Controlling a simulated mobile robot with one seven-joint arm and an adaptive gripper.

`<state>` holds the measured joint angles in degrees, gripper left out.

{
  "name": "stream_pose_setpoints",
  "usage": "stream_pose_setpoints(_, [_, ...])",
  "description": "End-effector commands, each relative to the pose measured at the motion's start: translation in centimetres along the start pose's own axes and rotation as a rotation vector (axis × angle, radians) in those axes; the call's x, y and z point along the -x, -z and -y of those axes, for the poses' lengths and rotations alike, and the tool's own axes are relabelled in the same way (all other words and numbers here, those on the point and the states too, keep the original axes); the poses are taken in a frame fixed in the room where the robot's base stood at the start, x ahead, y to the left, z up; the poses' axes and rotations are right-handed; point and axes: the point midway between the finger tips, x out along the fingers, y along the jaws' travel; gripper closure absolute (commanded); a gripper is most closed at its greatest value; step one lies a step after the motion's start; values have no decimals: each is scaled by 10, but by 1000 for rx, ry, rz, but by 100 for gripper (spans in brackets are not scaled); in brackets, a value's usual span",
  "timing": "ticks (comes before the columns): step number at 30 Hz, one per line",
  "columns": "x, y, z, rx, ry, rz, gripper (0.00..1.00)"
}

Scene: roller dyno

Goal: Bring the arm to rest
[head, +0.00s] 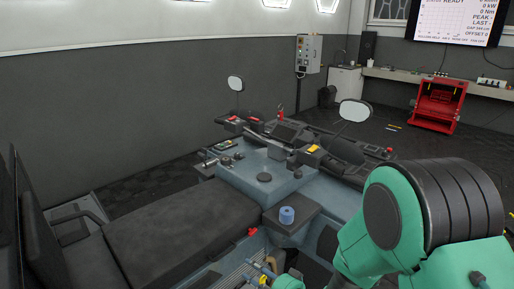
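My arm, green with a dark ribbed joint, fills the lower right of the head view. It is bent, with its large joint raised and its lower part running down to the bottom edge. I cannot make out my gripper's fingers or tell whether it holds anything. The arm stands in front of the right side of a blue-grey vehicle (250,180) with a dark seat (170,223) and handlebars. It hides part of that side and the floor behind it.
A blue cylinder (287,215) stands on a small dark platform (302,208) beside the seat. Two round mirrors (354,110) (235,83) stick up from the vehicle. A red cabinet (438,105) stands at the back right. A wall runs along the left. Dark floor is open behind the vehicle.

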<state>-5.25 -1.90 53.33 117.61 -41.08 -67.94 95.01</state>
Motion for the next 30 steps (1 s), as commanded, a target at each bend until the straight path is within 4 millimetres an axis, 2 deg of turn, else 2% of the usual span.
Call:
stream_pose_setpoints(8, [16, 58, 41, 244, -138, -139, 65])
stream_pose_setpoints(14, [55, 106, 79, 449, -316, -253, 65])
stream_pose_setpoints(18, [94, 129, 104, 561, -449, -305, 65])
stream_pose_setpoints(22, [136, 140, 126, 644, -573, -326, 65])
stream_pose_setpoints(26, [182, 140, 144, 708, -692, -320, 65])
stream_pose_setpoints(30, [232, 129, 160, 762, -808, -285, 65])
